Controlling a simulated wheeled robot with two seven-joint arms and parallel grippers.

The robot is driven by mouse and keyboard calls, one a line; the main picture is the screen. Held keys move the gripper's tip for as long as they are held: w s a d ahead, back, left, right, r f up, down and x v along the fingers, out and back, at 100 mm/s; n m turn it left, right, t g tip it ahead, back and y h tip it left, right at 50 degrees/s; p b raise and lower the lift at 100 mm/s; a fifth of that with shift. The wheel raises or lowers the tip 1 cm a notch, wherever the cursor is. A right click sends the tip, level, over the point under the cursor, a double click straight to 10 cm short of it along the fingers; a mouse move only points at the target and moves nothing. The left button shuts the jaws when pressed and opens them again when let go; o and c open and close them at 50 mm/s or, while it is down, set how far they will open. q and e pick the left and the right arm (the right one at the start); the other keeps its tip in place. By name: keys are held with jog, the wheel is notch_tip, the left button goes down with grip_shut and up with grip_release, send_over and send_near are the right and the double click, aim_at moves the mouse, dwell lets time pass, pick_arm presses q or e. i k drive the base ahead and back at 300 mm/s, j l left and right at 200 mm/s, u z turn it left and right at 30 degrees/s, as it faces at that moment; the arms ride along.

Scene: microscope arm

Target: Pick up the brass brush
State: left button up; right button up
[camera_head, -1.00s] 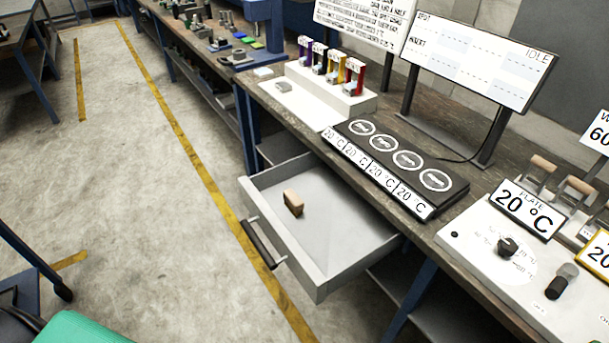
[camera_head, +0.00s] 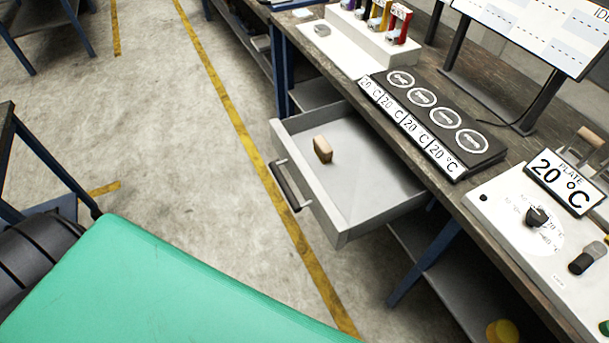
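A small block with a tan wooden top and darker side (camera_head: 322,149) lies in the open grey drawer (camera_head: 345,238), near its far left part. It looks like the brush, but bristles or brass cannot be made out at this size. The drawer is pulled out from under the bench, with its dark handle (camera_head: 291,186) on the front. Neither of my grippers is in view.
A green surface (camera_head: 170,290) fills the lower left foreground. The wooden bench carries a dark four-ring plate (camera_head: 432,115) and a white panel with knobs (camera_head: 500,213). A blue bench leg (camera_head: 425,265) stands right of the drawer. Floor left of the drawer is clear.

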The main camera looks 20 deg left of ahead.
aim_at(322, 148)
jog(key=z, duration=1.85)
jog(key=u, duration=2.5)
jog(key=j+z, duration=0.1)
jog(key=z, duration=0.95)
jog(key=j+z, duration=0.35)
jog(key=j, duration=0.2)
jog(key=j+z, duration=0.35)
jog(key=j, duration=0.2)
jog(key=k+j+z, duration=0.1)
jog(key=j+z, duration=0.25)
jog(key=j, duration=0.2)
jog(key=k+j+z, duration=0.15)
jog(key=j+z, duration=0.2)
jog(key=j, duration=0.15)
